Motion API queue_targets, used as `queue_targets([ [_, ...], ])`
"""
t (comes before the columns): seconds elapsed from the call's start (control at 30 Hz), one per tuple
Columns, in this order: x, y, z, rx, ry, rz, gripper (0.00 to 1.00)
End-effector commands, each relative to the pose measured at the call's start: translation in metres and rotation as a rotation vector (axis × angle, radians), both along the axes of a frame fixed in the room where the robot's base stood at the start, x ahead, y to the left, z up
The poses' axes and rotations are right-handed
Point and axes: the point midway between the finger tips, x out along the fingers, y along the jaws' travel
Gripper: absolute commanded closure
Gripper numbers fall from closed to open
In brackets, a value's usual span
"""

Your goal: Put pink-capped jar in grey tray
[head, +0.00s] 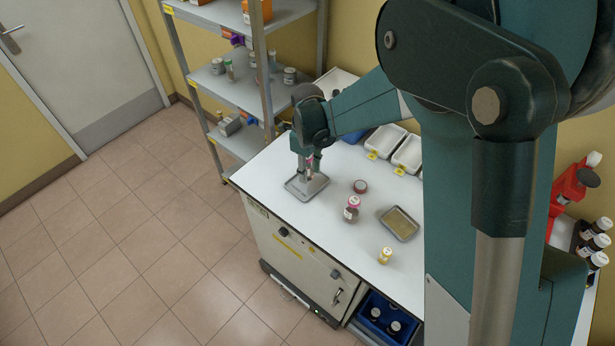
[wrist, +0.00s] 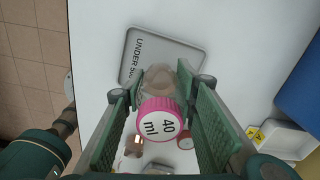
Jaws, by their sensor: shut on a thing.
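The pink-capped jar, a small clear jar whose cap reads "40 ml" (wrist: 160,118), is between my gripper's fingers. My gripper (head: 309,165) is shut on it and points down at the grey tray (head: 293,186). In the wrist view my gripper (wrist: 160,100) has a green finger on each side of the jar, and the grey tray (wrist: 138,52), with "UNDER 50" lettering partly hidden, lies beyond. The jar's lower end overlaps the tray's near part in that view. I cannot tell whether the jar touches the tray.
Another jar with a pinkish cap (head: 352,208), a round red item (head: 360,186) and a yellow vial (head: 385,255) stand on the white bench. A second, brownish tray (head: 400,223) lies to the right. White trays (head: 386,139) are at the back. A shelf rack (head: 240,92) stands at left.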

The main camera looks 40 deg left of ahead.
Motion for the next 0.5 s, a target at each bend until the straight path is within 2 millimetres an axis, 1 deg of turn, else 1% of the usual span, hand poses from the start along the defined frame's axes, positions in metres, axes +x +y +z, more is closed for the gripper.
queue_targets([
  [0.3,0.0,0.0,-0.03,0.0,0.0,0.0,0.83],
  [0.5,0.0,0.0,-0.035,0.0,0.0,0.0,0.83],
])
